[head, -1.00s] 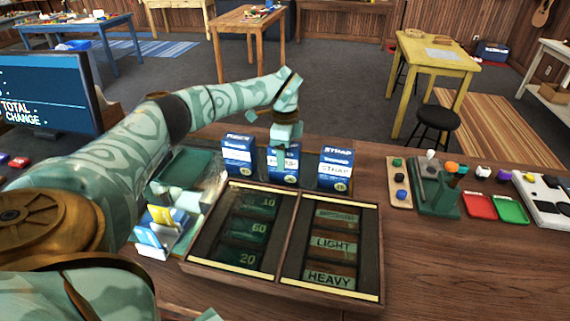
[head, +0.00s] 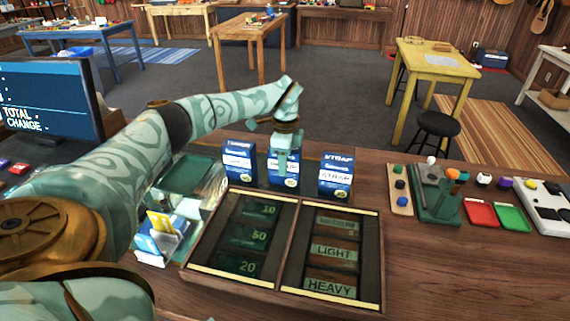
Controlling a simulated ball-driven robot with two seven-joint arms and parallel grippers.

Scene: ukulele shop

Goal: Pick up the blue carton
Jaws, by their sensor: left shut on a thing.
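Three blue cartons with white labels stand upright in a row behind the divided tray. The middle blue carton (head: 284,183) is partly covered by my left gripper (head: 283,170), which reaches down over it from above. The left gripper is shut on this middle carton. The left carton (head: 239,162) and the right carton (head: 336,175) stand apart on either side of it. I cannot tell whether the middle carton's base touches the counter. My right gripper is not in view.
A wooden two-part tray (head: 287,244) with labelled slots lies in front of the cartons. A monitor (head: 48,100) stands at the left. A green stand (head: 438,195) and red and green trays sit at the right. The counter at the front right is bare.

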